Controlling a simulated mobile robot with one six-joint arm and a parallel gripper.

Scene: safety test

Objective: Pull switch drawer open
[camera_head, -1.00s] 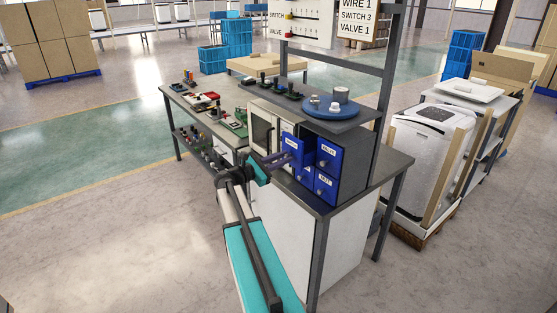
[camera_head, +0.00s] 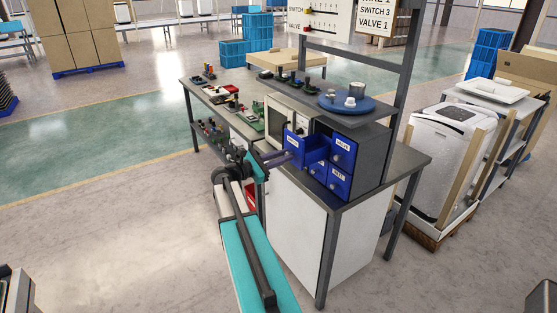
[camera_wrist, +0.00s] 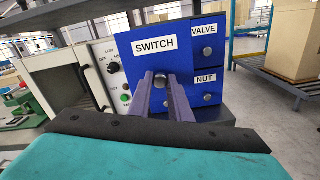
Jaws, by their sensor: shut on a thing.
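The blue switch drawer (camera_wrist: 148,60) fills the middle of the wrist view, labelled SWITCH. In the head view the switch drawer (camera_head: 294,147) stands out from the cabinet, and part of its open inside shows. My gripper (camera_wrist: 161,84) is shut on the drawer's round knob (camera_wrist: 160,76), with one finger on each side of it. In the head view my gripper (camera_head: 285,156) meets the drawer front from the left. The valve drawer (camera_wrist: 208,42) and nut drawer (camera_wrist: 207,91) sit farther back at the right, both closed.
The dark cabinet (camera_head: 365,160) stands on a grey workbench (camera_head: 400,164). A white box with knobs (camera_wrist: 70,80) is left of the drawers. A blue round tray (camera_head: 346,104) sits on the shelf above. Floor in front of the bench is clear.

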